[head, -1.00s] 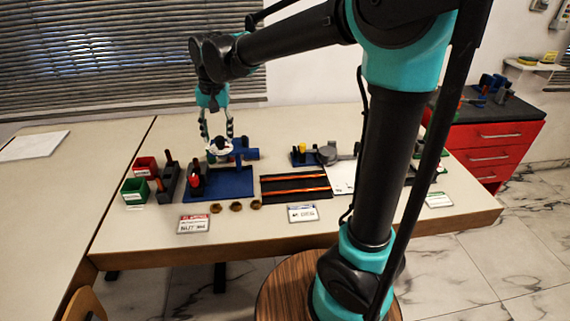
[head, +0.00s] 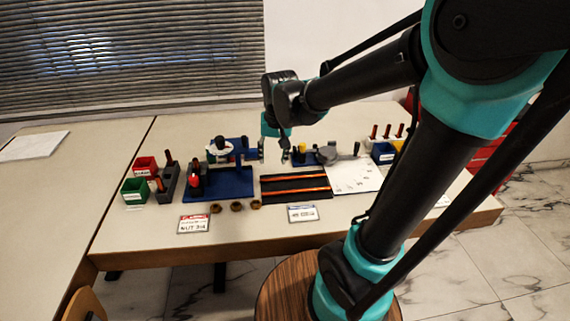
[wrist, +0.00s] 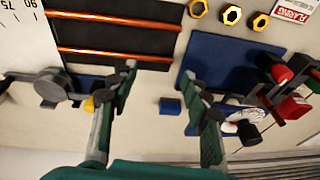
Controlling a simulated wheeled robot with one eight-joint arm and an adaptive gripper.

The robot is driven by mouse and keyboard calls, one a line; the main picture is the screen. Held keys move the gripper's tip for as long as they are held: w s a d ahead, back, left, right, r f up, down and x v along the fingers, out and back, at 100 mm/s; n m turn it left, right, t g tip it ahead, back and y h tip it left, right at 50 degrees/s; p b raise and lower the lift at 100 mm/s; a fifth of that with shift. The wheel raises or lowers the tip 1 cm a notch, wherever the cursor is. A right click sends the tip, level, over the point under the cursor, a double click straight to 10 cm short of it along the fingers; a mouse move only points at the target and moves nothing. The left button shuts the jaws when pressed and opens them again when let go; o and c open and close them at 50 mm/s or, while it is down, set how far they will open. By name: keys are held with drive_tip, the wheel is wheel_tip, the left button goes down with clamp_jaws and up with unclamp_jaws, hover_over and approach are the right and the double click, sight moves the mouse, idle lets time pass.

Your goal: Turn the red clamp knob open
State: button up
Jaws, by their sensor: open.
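In the wrist view two red parts show at the right, one upper (wrist: 282,74) and one lower (wrist: 293,107); I cannot tell which is the clamp knob. A white disc with a black knob (head: 220,146) stands behind the clamp. My gripper (head: 274,154) is open and empty, to the right of the rig and apart from the red knob. In the wrist view its fingers (wrist: 159,73) are spread over the table.
A black tray with orange rods (head: 296,187) lies right of the plate. Several brass nuts (head: 236,206) and a red-topped label card (head: 194,224) lie in front. A red bin (head: 146,165) and a green bin (head: 135,190) stand left. A grey gauge (head: 327,154) is behind right.

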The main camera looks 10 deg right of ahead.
drive_tip(key=shift+s+d+f, duration=0.3)
drive_tip(key=shift+d+f, duration=0.05)
drive_tip(key=shift+d, duration=0.2)
drive_tip(key=shift+s+d+f, duration=0.3)
drive_tip(key=shift+d, duration=0.3)
drive_tip(key=shift+s+d+f, duration=0.3)
drive_tip(key=shift+d+f, duration=0.05)
drive_tip(key=shift+d, duration=0.2)
drive_tip(key=s+d+f, duration=0.2)
drive_tip(key=s+d, duration=0.1)
drive_tip(key=s+d+f+t, duration=0.1)
drive_tip(key=s+d+f, duration=0.2)
drive_tip(key=s+d+f+t, duration=0.1)
drive_tip(key=s+d+f, duration=0.1)
drive_tip(key=s+d, duration=0.1)
drive_tip(key=shift+s+d+f+n+h, duration=0.3)
drive_tip(key=shift+s+d+f+h, duration=0.1)
drive_tip(key=shift+d, duration=0.15)
